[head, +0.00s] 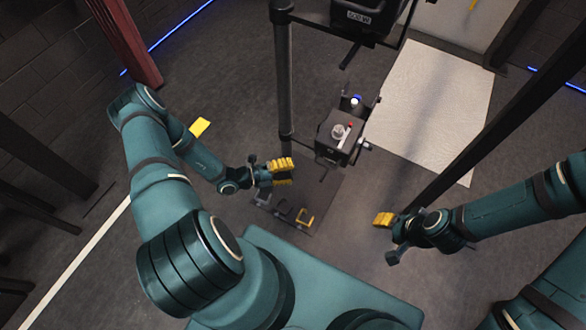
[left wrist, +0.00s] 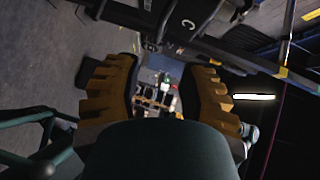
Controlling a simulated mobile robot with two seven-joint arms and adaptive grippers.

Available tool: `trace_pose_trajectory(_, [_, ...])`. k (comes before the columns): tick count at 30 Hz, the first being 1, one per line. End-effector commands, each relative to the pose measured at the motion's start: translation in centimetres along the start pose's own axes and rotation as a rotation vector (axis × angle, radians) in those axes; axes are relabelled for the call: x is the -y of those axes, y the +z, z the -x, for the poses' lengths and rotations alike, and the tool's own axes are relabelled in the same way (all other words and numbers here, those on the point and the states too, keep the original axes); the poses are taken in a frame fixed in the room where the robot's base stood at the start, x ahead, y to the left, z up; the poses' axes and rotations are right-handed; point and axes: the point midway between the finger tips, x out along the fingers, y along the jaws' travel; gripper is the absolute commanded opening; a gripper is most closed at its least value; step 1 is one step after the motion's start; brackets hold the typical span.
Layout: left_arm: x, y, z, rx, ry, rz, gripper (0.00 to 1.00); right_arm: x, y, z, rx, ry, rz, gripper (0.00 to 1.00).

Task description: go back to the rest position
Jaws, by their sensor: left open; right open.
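My left gripper (head: 283,171) is in the middle of the head view, with yellow padded fingers. It is open and empty, left of and slightly below a dark button box (head: 326,148). In the left wrist view its two yellow fingers (left wrist: 158,92) stand apart, with small blurred parts visible far beyond the gap. My right gripper (head: 384,219) is at the lower right of the head view, with yellow fingertips. It is apart from the box and holds nothing that I can see. The box has a pale knob (head: 338,131) and a small red part (head: 350,125) on top.
A dark upright post (head: 283,80) stands just behind my left gripper. A blue-lit part (head: 355,100) is above the box. A pale floor panel (head: 430,100) lies at right. A slanted dark beam (head: 480,150) passes near my right arm.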

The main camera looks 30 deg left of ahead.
Motion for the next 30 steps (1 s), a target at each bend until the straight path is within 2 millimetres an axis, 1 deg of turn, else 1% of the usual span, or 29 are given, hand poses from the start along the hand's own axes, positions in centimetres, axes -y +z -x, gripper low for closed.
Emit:
trace_pose_trajectory(13, [0.0, -0.1, -0.1, -0.007, 0.004, -0.007, 0.41, 0.0, 0.0, 0.0, 0.0, 0.0, 0.0, 0.47])
trace_pose_trajectory(15, [0.2, -1.0, -0.6, -0.051, 0.023, -0.047, 0.41, 0.0, 0.0, 0.0, 0.0, 0.0, 0.0, 0.47])
trace_pose_trajectory(17, [0.4, -2.6, -1.3, -0.132, 0.059, -0.129, 0.41, 0.0, 0.0, 0.0, 0.0, 0.0, 0.0, 0.47])
trace_pose_trajectory(20, [0.7, -7.0, -2.5, -0.372, 0.144, -0.391, 0.41, 0.0, 0.0, 0.0, 0.0, 0.0, 0.0, 0.47])
trace_pose_trajectory(21, [0.6, -8.9, -2.5, -0.496, 0.175, -0.535, 0.41, 0.0, 0.0, 0.0, 0.0, 0.0, 0.0, 0.47])
trace_pose_trajectory(23, [0.5, -11.7, -2.2, -0.695, 0.203, -0.78, 0.41, 0.0, 0.0, 0.0, 0.0, 0.0, 0.0, 0.47])
trace_pose_trajectory(24, [0.4, -13.1, -1.8, -0.826, 0.209, -0.951, 0.41, 0.0, 0.0, 0.0, 0.0, 0.0, 0.0, 0.47])
trace_pose_trajectory(26, [0.3, -14.5, -1.0, -1.018, 0.194, -1.216, 0.41, 0.0, 0.0, 0.0, 0.0, 0.0, 0.0, 0.47])
trace_pose_trajectory(27, [0.4, -15.1, -0.5, -1.142, 0.168, -1.396, 0.41, 0.0, 0.0, 0.0, 0.0, 0.0, 0.0, 0.47])
trace_pose_trajectory(29, [0.7, -15.4, 0.0, -1.318, 0.109, -1.673, 0.41, 0.0, 0.0, 0.0, 0.0, 0.0, 0.0, 0.47])
trace_pose_trajectory(30, [1.1, -15.5, 0.2, -1.428, 0.052, -1.859, 0.41, 0.0, 0.0, 0.0, 0.0, 0.0, 0.0, 0.47])
